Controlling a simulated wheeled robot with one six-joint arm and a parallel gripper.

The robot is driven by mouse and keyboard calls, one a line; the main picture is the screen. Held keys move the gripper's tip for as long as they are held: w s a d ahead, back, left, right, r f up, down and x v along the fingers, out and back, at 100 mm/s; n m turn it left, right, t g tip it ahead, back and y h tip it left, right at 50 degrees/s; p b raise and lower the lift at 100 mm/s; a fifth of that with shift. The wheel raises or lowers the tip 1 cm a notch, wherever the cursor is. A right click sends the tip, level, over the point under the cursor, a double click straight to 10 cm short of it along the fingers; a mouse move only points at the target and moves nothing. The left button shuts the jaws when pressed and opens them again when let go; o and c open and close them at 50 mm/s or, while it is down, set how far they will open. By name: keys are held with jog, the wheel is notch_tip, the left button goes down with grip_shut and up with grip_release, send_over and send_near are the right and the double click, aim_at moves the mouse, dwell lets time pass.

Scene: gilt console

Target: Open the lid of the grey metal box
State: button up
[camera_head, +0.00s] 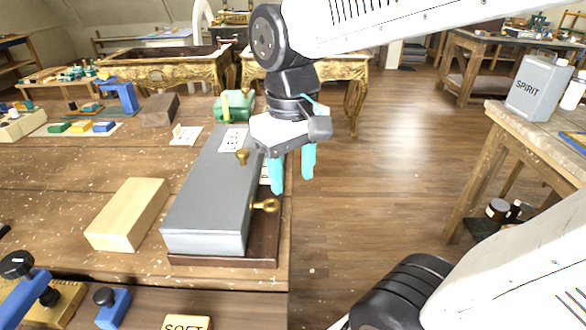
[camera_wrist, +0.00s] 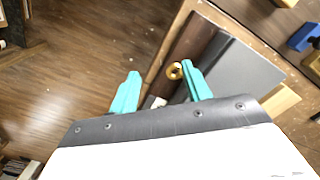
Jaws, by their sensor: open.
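The grey metal box (camera_head: 205,200) lies on a dark brown base (camera_head: 222,261) at the right edge of the workbench. Its flat top appears closed. One brass knob (camera_head: 242,156) shows by the top's right edge, and another brass knob (camera_head: 266,205) sticks out from the right side. My gripper (camera_head: 293,184) is open and empty, its teal fingers pointing down beside the box's right side. In the wrist view, a brass knob (camera_wrist: 174,71) appears between the fingertips of my gripper (camera_wrist: 160,71), nearer the right finger. I cannot tell whether they touch. The grey box (camera_wrist: 245,70) lies to the right.
A pale wood block (camera_head: 127,214) lies left of the box. A green object (camera_head: 234,105) stands behind it. Blue clamps (camera_head: 113,308) and a block marked SOFT (camera_head: 186,323) are in front. Open floor (camera_head: 400,120) lies right of the bench, with another table (camera_head: 535,130) beyond.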

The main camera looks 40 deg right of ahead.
jog(key=s+d+f+t, duration=0.1)
jog(key=s, duration=0.6)
jog(key=shift+m, duration=0.3)
jog(key=shift+s+d+r+t, duration=0.15)
jog(key=shift+s+d+t, duration=0.05)
jog(key=shift+t, duration=0.2)
notch_tip(320, 180, up, 6)
jog(key=n+g, duration=0.1)
jog(key=n, duration=0.5)
send_over(242, 151)
jog(key=shift+w+r, duration=0.15)
jog(key=shift+r, duration=0.25)
notch_tip(242, 151, down, 8)
jog(key=shift+r, duration=0.1)
